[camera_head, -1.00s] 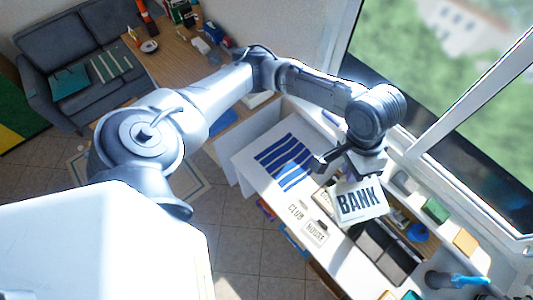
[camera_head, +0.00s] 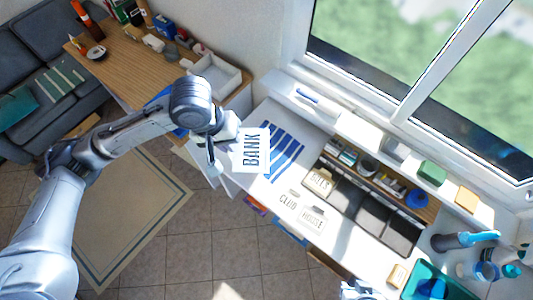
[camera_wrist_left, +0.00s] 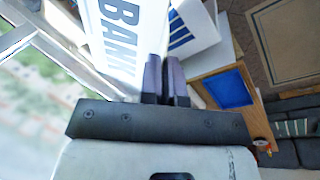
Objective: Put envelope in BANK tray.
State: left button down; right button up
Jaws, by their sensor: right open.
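The white envelope marked BANK (camera_head: 254,151) hangs from my left gripper (camera_head: 226,141), held in the air over the left end of the white desk. In the left wrist view the envelope (camera_wrist_left: 128,35) reaches up from the nearly closed fingers (camera_wrist_left: 166,80). An open white tray (camera_head: 222,76) stands on the wooden desk behind my left gripper. A blue tray-like thing (camera_wrist_left: 229,88) shows on wood in the left wrist view; my arm hides much of it in the head view. No BANK label is readable on either. My right gripper (camera_head: 360,289) is partly visible at the bottom edge, open.
Envelopes marked BILLS (camera_head: 320,181), CLUB (camera_head: 288,201) and HOUSE (camera_head: 313,219) are on or by the white desk (camera_head: 265,195). A dark organizer (camera_head: 372,217) holds small items. A teal bin (camera_head: 450,288) is at the lower right. Windows line the right.

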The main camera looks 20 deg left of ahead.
pick_arm(q)
jog(key=w+f+n+t+y+b, duration=0.1)
jog(key=w+f+n+b, duration=0.15)
jog(key=f+b, duration=0.9)
jog(key=w+f+n+t+b, duration=0.15)
jog(key=f+n+b, duration=0.35)
jog(key=f, duration=1.1)
jog(key=w+f+n+y+b, duration=0.1)
jog(key=w+f+n+b, duration=0.2)
jog(key=f+b, duration=0.8)
jog(key=b, duration=0.2)
send_over(231, 174)
notch_tip(231, 174, down, 9)
jog(key=shift+f, duration=0.2)
notch_tip(231, 174, down, 4)
jog(key=shift+d+f+b, duration=0.1)
jog(key=shift+b, duration=0.8)
jog(key=shift+s, duration=0.1)
jog(key=c, duration=1.8)
grip_release()
jog(key=o, duration=0.5)
